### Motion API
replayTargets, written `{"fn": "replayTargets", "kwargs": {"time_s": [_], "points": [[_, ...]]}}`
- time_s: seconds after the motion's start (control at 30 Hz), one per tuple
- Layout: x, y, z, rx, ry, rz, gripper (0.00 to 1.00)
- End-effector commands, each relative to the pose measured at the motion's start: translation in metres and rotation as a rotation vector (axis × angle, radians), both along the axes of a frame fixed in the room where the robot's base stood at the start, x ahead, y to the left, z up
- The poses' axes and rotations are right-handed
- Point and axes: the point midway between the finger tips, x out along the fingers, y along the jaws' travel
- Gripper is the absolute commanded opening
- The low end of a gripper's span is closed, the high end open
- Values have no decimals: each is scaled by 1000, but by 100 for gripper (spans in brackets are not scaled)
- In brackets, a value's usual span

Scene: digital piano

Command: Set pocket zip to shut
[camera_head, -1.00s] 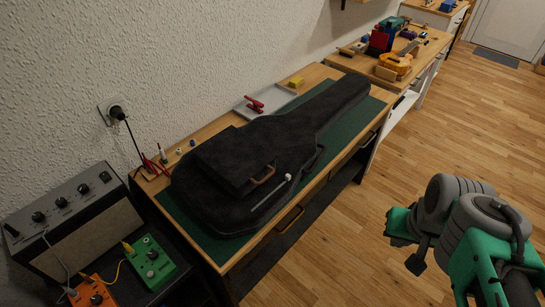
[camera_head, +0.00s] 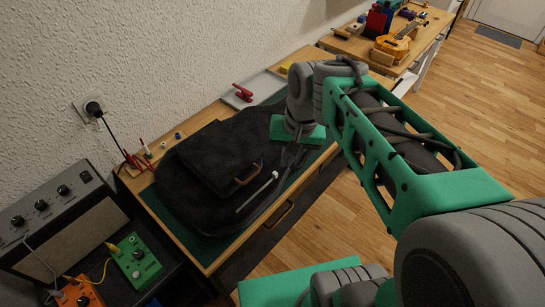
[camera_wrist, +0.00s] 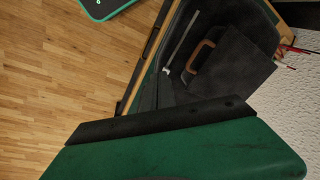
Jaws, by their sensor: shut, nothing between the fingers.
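A dark guitar case (camera_head: 205,200) lies on a green mat on the bench, with a raised pocket (camera_head: 220,155) and a brown handle (camera_head: 247,174) on it. Beside the handle runs a thin grey zip strip (camera_head: 255,195) with a pale pull (camera_head: 275,175) at its end nearer my gripper. My gripper (camera_head: 290,156) points down over the case's right side, close to the pull, fingers shut and empty. In the wrist view the strip (camera_wrist: 183,38), the pull (camera_wrist: 166,70) and the handle (camera_wrist: 201,57) lie just past the fingertips (camera_wrist: 160,76). I cannot tell whether they touch the pull.
An amplifier (camera_head: 55,215) and a green pedal (camera_head: 135,262) stand at the left. A grey tray with a red item (camera_head: 243,93) is behind the case. A ukulele (camera_head: 398,42) lies on the far bench. Wooden floor is free at the right.

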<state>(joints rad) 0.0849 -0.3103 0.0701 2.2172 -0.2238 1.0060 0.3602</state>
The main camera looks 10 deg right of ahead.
Motion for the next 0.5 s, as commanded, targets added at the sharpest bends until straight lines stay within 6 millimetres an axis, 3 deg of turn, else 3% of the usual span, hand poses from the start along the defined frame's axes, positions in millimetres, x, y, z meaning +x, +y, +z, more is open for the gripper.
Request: {"fn": "replayTargets", "kwargs": {"time_s": [0.07,0.2,0.33,0.5], "points": [[35,-2,12,69,100,-125,0],[86,-18,8,152,276,-354,0],[115,-46,-11,176,411,-529,0],[127,-70,-33,175,497,-648,0]]}}
